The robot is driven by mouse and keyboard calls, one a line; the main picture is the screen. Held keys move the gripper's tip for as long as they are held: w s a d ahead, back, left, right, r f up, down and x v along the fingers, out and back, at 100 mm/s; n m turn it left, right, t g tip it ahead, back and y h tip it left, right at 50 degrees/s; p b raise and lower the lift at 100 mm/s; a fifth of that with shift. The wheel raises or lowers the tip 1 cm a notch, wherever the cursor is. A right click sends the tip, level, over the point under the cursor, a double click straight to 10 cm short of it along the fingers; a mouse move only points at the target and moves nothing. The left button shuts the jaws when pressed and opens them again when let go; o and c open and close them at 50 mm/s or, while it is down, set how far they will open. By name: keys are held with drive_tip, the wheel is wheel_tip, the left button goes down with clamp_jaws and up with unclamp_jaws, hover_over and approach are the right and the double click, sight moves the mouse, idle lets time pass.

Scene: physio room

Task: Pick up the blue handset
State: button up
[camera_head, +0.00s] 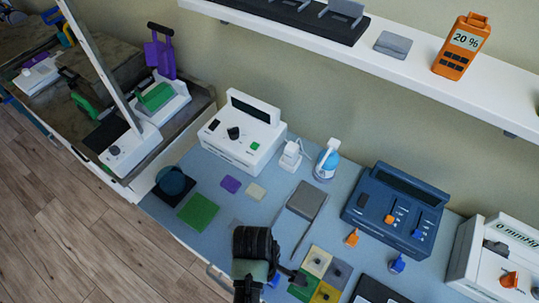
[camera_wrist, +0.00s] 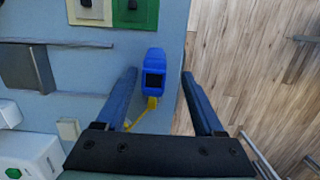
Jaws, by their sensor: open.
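The blue handset (camera_wrist: 154,66), with a dark square screen and a yellow piece at its near end, lies on the blue-grey table near its edge in the wrist view. In the head view only a small blue part (camera_head: 275,280) shows beside my gripper; the rest is hidden. My gripper (camera_head: 268,284) is open and empty over the table's front edge. In the wrist view its two fingers (camera_wrist: 159,75) stand either side of the handset, with a gap on both sides. I cannot tell how far above it they are.
Coloured pads with knobs (camera_head: 317,261) lie close to my gripper on the right. A grey plate with rods (camera_head: 306,200) lies behind. A navy console (camera_head: 395,212) and a white machine (camera_head: 243,135) stand at the back. Wooden floor (camera_wrist: 235,60) lies beyond the table edge.

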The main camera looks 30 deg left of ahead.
drive_tip(key=f, duration=0.3)
drive_tip(key=shift+w+d+f+p, duration=0.1)
drive_tip(key=shift+w+d+p, duration=0.1)
drive_tip(key=shift+w+p, duration=0.15)
drive_tip(key=shift+f, duration=0.6)
drive_tip(key=shift+c, duration=0.2)
clamp_jaws()
